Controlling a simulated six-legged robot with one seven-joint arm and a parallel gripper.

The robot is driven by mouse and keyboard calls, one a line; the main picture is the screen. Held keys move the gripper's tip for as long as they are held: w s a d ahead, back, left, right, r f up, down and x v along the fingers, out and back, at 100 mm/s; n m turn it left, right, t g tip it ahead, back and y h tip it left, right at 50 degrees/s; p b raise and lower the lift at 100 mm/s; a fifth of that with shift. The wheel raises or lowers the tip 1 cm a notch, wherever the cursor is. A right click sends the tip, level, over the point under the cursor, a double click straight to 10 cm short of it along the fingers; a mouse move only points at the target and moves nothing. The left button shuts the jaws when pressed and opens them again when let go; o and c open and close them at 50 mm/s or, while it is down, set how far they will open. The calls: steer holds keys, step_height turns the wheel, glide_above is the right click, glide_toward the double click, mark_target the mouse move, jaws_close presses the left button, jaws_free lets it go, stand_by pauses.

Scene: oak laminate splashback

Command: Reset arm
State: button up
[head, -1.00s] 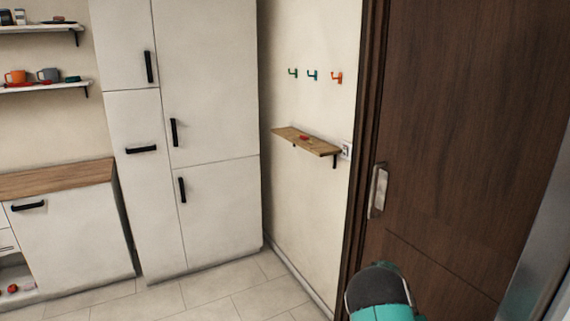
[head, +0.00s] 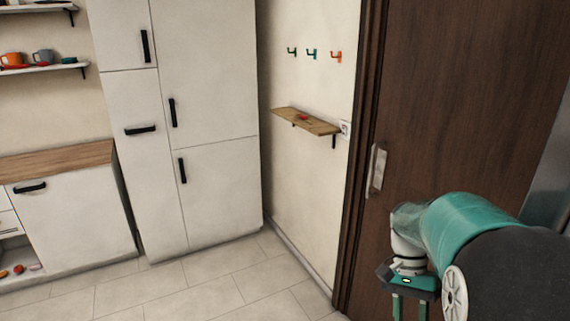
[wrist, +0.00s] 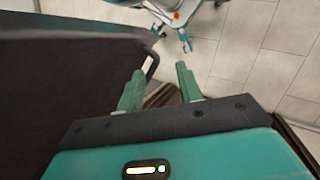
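My gripper (wrist: 158,82) shows in the wrist view with its two green fingers apart and nothing between them. In the head view my teal and black arm fills the lower right, and the gripper (head: 411,302) hangs at its end, fingers pointing down and cut off by the picture's bottom edge. It is in front of the brown door (head: 470,110). I cannot tell how close it is to the door.
The door has a metal handle (head: 377,170). A small wooden shelf (head: 320,127) with a red item stands out from the wall under several hooks. White cabinets (head: 210,80) stand left. The tiled floor (head: 230,285) in front is clear.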

steer(key=s+a+r+n+t, duration=0.9)
steer(key=s+a+t, duration=0.1)
steer(key=t, duration=0.1)
steer(key=shift+s+r, duration=0.15)
steer(key=shift+r, duration=0.1)
steer(key=shift+a, duration=0.2)
